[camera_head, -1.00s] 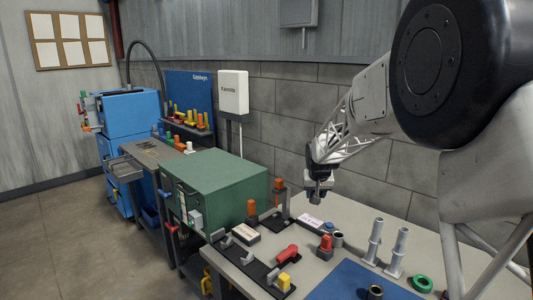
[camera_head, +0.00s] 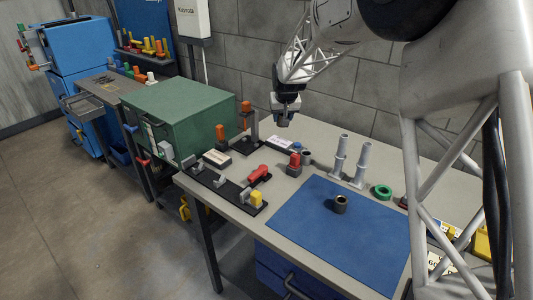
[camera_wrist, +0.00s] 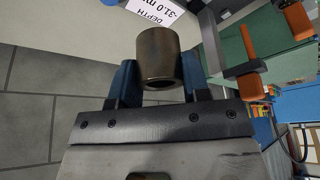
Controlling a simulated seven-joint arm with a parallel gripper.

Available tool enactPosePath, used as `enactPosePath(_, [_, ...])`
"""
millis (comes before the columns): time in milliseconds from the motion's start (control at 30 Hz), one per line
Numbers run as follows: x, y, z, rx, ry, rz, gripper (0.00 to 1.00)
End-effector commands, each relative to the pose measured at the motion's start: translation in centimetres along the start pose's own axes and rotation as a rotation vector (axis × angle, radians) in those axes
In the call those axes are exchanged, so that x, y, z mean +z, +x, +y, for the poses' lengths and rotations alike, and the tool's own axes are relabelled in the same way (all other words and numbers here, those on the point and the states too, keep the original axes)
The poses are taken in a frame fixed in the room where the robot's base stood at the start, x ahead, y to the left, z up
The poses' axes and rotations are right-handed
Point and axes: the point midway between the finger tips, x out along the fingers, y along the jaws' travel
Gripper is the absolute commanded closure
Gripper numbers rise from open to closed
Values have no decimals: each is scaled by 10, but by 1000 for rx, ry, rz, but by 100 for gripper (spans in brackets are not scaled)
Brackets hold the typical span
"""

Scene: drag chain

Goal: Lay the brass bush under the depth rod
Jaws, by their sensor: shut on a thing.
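A bronze-brown brass bush (camera_wrist: 158,55), a short hollow cylinder, is held between the two blue fingers of my gripper in the wrist view. In the head view my gripper (camera_head: 284,122) hangs above the back of the grey bench, and the bush is too small to make out there. The depth stand (camera_head: 250,128), a grey post with an orange top on a dark base, stands just left of my gripper. The rod's lower end is not clear. A white card (camera_wrist: 152,8) reading DEPTH -31.0 mm lies beyond the bush in the wrist view.
A similar dark ring with a brassy rim (camera_head: 340,204) sits on the blue mat (camera_head: 300,230). Grey columns (camera_head: 339,155), a red-topped block (camera_head: 294,165) and a green ring (camera_head: 382,191) stand nearby. A black fixture strip (camera_head: 222,187) and green cabinet (camera_head: 185,110) lie left.

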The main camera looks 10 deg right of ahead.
Motion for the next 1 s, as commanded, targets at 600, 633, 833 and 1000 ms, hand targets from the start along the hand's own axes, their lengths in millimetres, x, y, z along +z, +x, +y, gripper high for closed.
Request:
enactPosePath(600, [158, 14, -33, -33, -80, 0, 95])
enactPosePath(633, [164, 15, -34, -34, -83, 0, 95])
enactPosePath(833, [193, 17, -38, -38, -96, 1, 95])
enactPosePath(1000, [201, 18, -39, -39, -100, 2, 95])
